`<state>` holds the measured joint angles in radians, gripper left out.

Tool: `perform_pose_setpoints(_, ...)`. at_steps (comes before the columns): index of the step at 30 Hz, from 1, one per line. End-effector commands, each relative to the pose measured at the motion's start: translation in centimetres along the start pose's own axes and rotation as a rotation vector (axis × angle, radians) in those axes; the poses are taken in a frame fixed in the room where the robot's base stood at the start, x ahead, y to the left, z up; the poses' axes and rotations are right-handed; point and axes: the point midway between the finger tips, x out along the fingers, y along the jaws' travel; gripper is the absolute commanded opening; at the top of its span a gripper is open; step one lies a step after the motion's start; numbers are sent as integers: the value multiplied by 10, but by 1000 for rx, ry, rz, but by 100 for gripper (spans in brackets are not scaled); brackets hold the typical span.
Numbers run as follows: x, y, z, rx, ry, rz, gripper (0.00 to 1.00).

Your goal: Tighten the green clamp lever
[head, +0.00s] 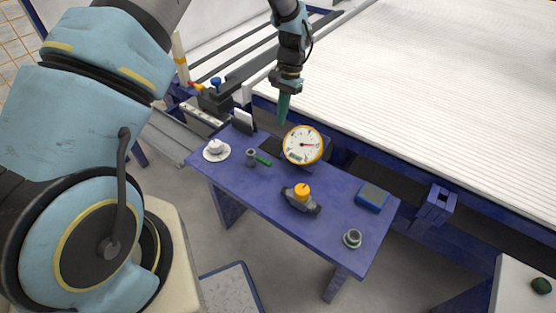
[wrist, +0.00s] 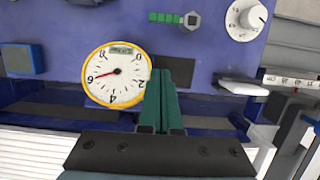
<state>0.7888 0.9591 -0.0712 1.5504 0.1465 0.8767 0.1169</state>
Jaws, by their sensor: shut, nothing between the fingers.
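The green clamp lever (head: 263,161) is a short ribbed green handle joined to a grey round hub (head: 251,154), on the blue table's left half. In the wrist view the lever (wrist: 165,17) shows at the top, left of its grey hexagonal hub (wrist: 191,20). My gripper (head: 282,121) has green fingers pointing down, above the table's back edge near the gauge. In the wrist view my gripper (wrist: 160,74) has its fingers together and empty, apart from the lever, with the lever beyond the fingertips.
A yellow-rimmed gauge (head: 302,145) stands close to my fingers. A white dial (head: 216,149) is left of the lever. An orange-knobbed part (head: 301,196), blue block (head: 372,197) and grey ring (head: 352,239) sit to the right on the blue table (head: 330,180). A ribbed white surface (head: 410,90) lies behind.

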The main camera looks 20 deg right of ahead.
Motion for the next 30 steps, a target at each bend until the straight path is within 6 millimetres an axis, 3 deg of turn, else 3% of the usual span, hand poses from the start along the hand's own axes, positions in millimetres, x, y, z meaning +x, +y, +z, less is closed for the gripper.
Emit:
perform_pose_setpoints(14, 8, 2, -1, 4, -4, 0, 0)
perform_pose_setpoints(17, 20, 2, 0, 4, -5, 0, 0)
perform_pose_setpoints(30, 104, 1, 1, 5, -4, 0, 0)
